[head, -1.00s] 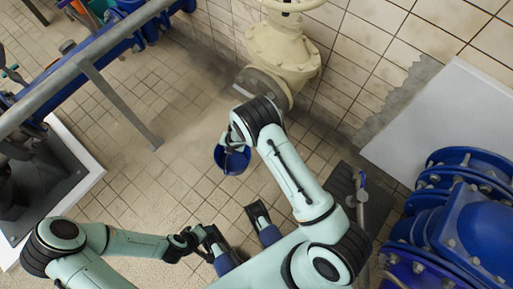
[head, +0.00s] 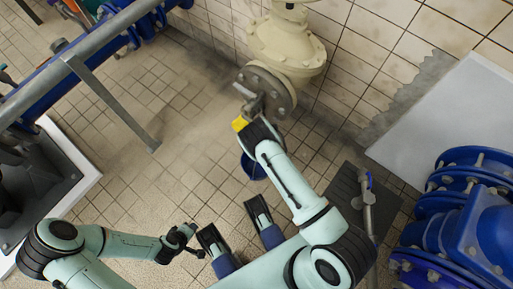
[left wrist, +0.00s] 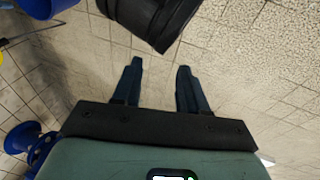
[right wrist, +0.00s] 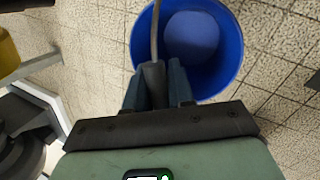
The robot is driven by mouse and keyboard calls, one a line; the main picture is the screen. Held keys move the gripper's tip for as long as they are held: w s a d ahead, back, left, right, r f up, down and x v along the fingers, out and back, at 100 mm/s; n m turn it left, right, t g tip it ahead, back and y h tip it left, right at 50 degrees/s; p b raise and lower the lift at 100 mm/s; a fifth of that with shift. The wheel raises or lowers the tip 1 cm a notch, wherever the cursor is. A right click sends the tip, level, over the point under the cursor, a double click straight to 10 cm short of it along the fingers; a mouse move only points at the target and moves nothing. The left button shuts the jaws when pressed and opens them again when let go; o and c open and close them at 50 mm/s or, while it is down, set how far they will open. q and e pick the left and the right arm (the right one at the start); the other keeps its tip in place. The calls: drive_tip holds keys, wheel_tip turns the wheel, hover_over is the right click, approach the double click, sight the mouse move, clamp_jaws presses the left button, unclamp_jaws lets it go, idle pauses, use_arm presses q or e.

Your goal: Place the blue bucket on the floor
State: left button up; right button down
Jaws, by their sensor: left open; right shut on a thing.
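The blue bucket (head: 252,168) shows below my right wrist in the head view, with much of it hidden by the arm. In the right wrist view I look into the open bucket (right wrist: 232,45), and its inside looks empty. My right gripper (right wrist: 156,76) is shut on the bucket's grey handle. I cannot tell whether the bucket's base touches the floor (head: 165,185). My left gripper (head: 192,238) is open and empty, low over the floor in the head view. Its two fingers (left wrist: 157,75) stand apart in the left wrist view.
A cream valve with a grey flange (head: 270,90) stands by the tiled wall behind my right wrist. A small yellow thing (head: 240,124) shows beside that wrist. Blue pipework (head: 465,215) is at the right, and a grey rail (head: 75,65) crosses the left. Tiled floor between is clear.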

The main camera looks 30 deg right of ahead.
use_arm(q)
drive_tip(key=shift+g, duration=0.3)
drive_tip(key=shift+s+a+f+b, duration=0.25)
drive_tip(key=shift+f+b, duration=0.2)
drive_tip(key=shift+f, duration=0.35)
drive_tip(key=shift+s+a+f+b, duration=0.1)
drive_tip(key=shift+a+f+b, duration=0.3)
drive_tip(key=shift+f, duration=0.4)
drive_tip(key=shift+s+a+f+b, duration=0.2)
drive_tip(key=shift+f+b, duration=0.3)
drive_tip(key=shift+f, duration=0.3)
use_arm(e)
wheel_tip(320, 180, down, 9)
drive_tip(key=c, duration=1)
unclamp_jaws()
use_arm(q)
drive_tip(key=shift+f, duration=0.1)
use_arm(e)
drive_tip(key=shift+o, duration=0.2)
